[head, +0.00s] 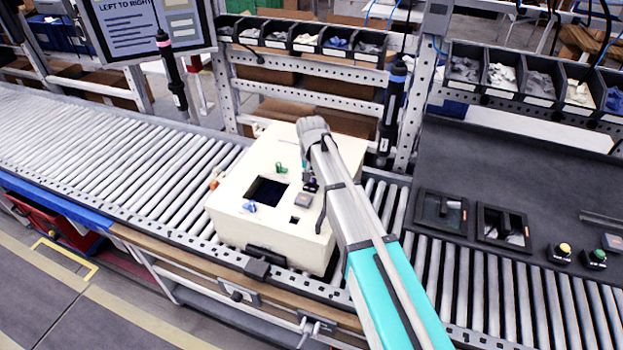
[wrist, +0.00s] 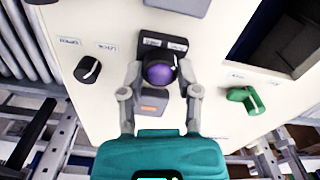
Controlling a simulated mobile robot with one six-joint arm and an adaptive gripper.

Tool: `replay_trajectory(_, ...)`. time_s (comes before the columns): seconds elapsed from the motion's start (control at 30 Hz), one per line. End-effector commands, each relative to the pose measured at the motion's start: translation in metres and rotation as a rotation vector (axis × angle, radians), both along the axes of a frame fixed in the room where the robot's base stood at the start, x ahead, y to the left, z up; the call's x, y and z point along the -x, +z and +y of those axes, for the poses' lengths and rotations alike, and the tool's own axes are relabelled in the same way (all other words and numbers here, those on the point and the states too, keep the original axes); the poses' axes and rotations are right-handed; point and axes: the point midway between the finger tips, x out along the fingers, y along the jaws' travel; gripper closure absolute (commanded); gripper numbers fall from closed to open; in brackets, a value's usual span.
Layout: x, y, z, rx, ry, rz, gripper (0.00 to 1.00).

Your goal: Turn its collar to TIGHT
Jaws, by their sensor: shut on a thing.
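A cream box (head: 235,205) stands on the roller conveyor. My gripper (head: 309,182) is over its top, at the right of a square dark opening. In the wrist view my gripper (wrist: 161,82) has its two fingers on either side of a dark round collar with a purple top (wrist: 160,70), and is shut on it. A black plate (wrist: 163,42) with two small white labels sits just behind the collar; their words are too small to read. The fingers hide the collar's sides, and I cannot tell which label it points to.
A black knob (wrist: 88,69) with two labels and a green knob (wrist: 245,100) are on the box face, either side of my gripper. Two screwdrivers hang nearby, one pink-ringed (head: 170,70), one blue-ringed (head: 392,100) close behind the box. Conveyor rollers at left are clear.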

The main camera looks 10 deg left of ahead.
Motion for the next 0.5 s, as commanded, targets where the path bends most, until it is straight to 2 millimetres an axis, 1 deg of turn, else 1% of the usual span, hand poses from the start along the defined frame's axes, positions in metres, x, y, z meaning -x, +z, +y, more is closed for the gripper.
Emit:
replay_trajectory(0.2, 0.0005, -0.0001, -0.0004, 0.001, -0.053, 0.001, 1.00)
replay_trajectory(0.5, 0.0005, -0.0001, -0.0004, 0.001, -0.060, 0.001, 1.00)
